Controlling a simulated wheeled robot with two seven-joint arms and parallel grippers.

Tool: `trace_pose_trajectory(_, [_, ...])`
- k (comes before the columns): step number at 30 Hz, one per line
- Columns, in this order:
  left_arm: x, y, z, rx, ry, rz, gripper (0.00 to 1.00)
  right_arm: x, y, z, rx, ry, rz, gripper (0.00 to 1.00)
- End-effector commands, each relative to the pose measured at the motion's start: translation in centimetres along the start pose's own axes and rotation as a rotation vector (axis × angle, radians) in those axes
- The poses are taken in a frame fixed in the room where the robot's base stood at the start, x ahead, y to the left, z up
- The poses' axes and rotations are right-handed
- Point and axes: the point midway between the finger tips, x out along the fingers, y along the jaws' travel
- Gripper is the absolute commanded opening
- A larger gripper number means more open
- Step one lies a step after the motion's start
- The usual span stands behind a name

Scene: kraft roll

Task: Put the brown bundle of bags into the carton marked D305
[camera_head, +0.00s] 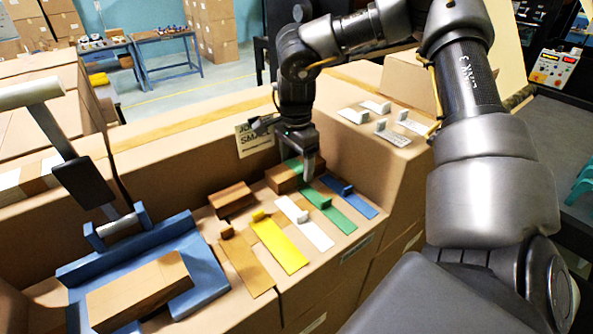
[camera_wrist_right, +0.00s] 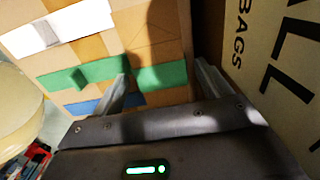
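The brown bundle (camera_head: 247,265) appears to be the flat tan strip with a small block, leftmost in a row of coloured strips on a carton top. My right gripper (camera_head: 309,168) is open, pointing down by the far end of the green strip (camera_head: 335,212), well away from the tan one. In the right wrist view its fingers (camera_wrist_right: 165,88) are apart, with part of the green strip (camera_wrist_right: 160,75) visible beyond and between them. No D305 mark is readable on any carton. My left gripper is out of view.
Yellow (camera_head: 280,246), white (camera_head: 305,225) and blue (camera_head: 350,196) strips lie beside it. Two brown blocks (camera_head: 232,200) sit behind. A blue stand with a lever (camera_head: 150,255) is at left. A printed sign (camera_head: 255,138) stands close behind the gripper.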

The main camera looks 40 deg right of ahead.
Motion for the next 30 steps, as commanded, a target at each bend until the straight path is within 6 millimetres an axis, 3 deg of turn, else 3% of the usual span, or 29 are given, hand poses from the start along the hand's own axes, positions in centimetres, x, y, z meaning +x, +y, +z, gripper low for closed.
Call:
trace_pose_trajectory(1, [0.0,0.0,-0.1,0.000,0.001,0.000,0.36,0.0,0.0,0.0,0.000,0.000,0.000,0.70])
trace_pose_trajectory(12, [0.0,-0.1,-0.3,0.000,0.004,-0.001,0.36,0.0,0.0,0.0,0.000,0.000,0.000,0.24])
trace_pose_trajectory(22, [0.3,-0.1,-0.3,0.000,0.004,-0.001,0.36,-0.6,-0.1,0.0,0.000,0.001,-0.001,0.23])
trace_pose_trajectory(30, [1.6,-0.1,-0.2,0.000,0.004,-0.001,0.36,-4.4,-0.2,0.0,0.000,0.003,-0.007,0.23])
